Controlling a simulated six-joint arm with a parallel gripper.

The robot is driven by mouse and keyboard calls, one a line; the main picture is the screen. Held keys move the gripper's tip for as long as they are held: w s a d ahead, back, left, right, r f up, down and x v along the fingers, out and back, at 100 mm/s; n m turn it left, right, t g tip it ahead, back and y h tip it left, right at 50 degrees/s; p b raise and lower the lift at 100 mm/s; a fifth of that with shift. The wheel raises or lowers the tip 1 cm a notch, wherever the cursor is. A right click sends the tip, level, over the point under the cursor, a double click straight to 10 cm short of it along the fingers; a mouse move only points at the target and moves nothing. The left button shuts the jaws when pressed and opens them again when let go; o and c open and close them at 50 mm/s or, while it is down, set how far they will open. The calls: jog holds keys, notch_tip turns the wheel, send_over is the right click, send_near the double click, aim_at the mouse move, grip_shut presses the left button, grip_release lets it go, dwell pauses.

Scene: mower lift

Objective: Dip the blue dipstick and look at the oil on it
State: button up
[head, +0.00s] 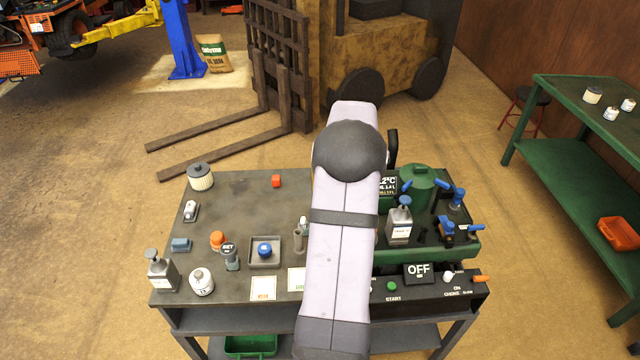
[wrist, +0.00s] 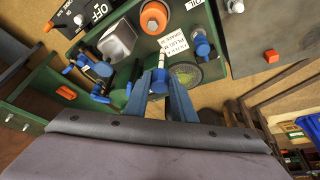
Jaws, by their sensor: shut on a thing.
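My gripper (wrist: 167,100) shows in the wrist view as two blue-grey fingers. They are shut on a blue knob (wrist: 159,83), which looks like the dipstick's handle. A short pale piece extends from the knob, over the green mower engine deck (wrist: 213,68). I cannot tell whether the stick's tip is in a tube, and no oil on it can be made out. In the head view my arm hides the gripper and the dipstick. The green deck (head: 430,251) shows there to the right of my arm.
Blue-handled fittings (head: 457,196), a metal can (head: 399,224) and a green tank (head: 418,186) crowd the deck. Bottles, a blue button (head: 264,249) and an orange block (head: 276,181) stand on the grey table (head: 236,197), left of my arm.

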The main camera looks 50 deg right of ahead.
jog(key=s+d+m+g, duration=0.1)
jog(key=s+d, duration=0.3)
jog(key=s, duration=0.4)
jog(key=s+d+f+m+g, duration=0.1)
jog(key=s+d+m, duration=0.3)
jog(key=s, duration=0.4)
jog(key=shift+s+d+p, duration=0.15)
jog(key=shift+d+p, duration=0.25)
jog(key=shift+d, duration=0.4)
jog(key=shift+f, duration=0.25)
jog(key=shift+f+b, duration=1.8)
jog(key=shift+f, duration=0.75)
jog(key=shift+f+b, duration=0.25)
jog(key=shift+b, duration=0.2)
jog(key=shift+f+b, duration=1.05)
jog(key=shift+f, duration=0.4)
